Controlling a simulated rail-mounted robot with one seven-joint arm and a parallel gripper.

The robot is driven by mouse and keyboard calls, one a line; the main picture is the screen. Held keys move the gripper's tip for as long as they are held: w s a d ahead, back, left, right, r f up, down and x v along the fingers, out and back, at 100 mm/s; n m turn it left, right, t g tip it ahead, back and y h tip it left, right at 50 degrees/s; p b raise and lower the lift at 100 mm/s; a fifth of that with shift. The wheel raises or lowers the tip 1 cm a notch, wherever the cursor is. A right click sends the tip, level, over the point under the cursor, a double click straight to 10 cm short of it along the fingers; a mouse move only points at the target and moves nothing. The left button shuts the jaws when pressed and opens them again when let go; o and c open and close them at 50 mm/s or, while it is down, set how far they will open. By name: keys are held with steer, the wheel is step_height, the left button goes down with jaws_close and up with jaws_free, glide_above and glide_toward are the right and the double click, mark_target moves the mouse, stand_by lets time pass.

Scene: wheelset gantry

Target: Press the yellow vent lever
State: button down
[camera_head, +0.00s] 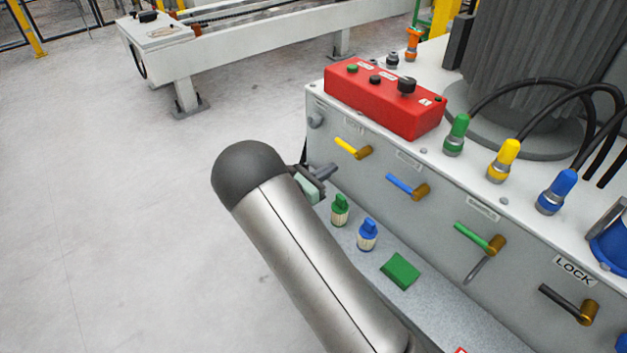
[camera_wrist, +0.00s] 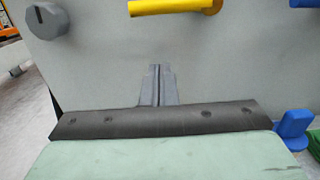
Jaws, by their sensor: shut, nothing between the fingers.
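The yellow vent lever (camera_head: 346,146) sits on the front panel of the grey cabinet, on a brass pivot at its right end. It slants down to the right in the head view. In the wrist view the yellow lever (camera_wrist: 170,6) lies across the top edge, partly cut off. My gripper (camera_head: 327,171) is just left of and below the lever, close to the panel, partly hidden by my arm. In the wrist view my gripper's fingertips (camera_wrist: 160,80) are together and empty, below the lever and apart from it in the picture.
A blue lever (camera_head: 401,184), a green lever (camera_head: 473,237) and a black LOCK lever (camera_head: 562,300) follow to the right. A green plug (camera_head: 340,211) and a blue plug (camera_head: 367,235) stand on the ledge below. A red control box (camera_head: 384,100) is on top. Open floor lies left.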

steer(key=shift+w+d+r, duration=0.2)
steer(key=shift+d+r, duration=0.1)
steer(key=shift+r, duration=0.35)
steer(key=shift+w+d+r, duration=0.25)
steer(key=shift+d+r, duration=0.05)
steer(key=shift+r, duration=0.4)
steer(key=shift+w+d+r, duration=0.2)
steer(key=shift+d+r, duration=0.1)
steer(key=shift+r, duration=0.35)
steer(key=shift+a, duration=0.1)
